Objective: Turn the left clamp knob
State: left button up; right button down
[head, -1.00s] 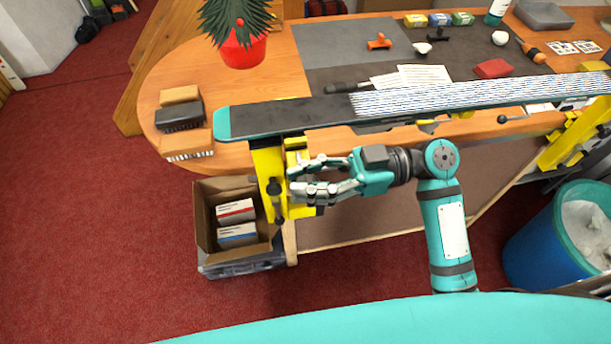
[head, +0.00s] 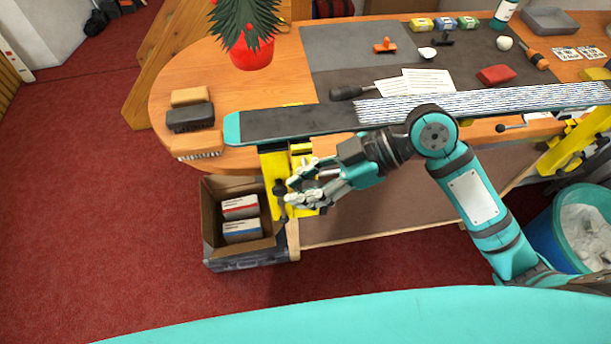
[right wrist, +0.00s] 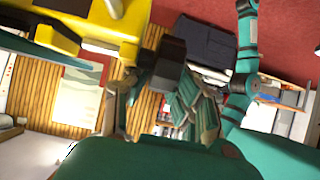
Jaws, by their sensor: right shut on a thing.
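The left clamp (head: 272,162) is yellow and holds up the left end of a long ski (head: 290,123) at the bench's front edge. Its dark knob (head: 280,187) shows in part beside the fingertips in the head view. My right gripper (head: 294,190) reaches in from the right and is shut on the knob; its fingers hide part of it. In the right wrist view the dark knob (right wrist: 168,66) sits between the fingers, just below the yellow clamp body (right wrist: 88,22). My left gripper is not in view.
An open cardboard box (head: 209,222) with two small cartons stands below the clamp. Brushes (head: 190,117) lie on the bench's left end, behind them a red plant pot (head: 252,54). A blue bin (head: 546,238) stands at the right.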

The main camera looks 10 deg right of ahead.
jog(key=shift+h+p, duration=0.3)
jog(key=shift+h, duration=0.1)
jog(key=c, duration=1.2)
grip_release()
jog(key=shift+o, duration=0.2)
jog(key=v, duration=1.2)
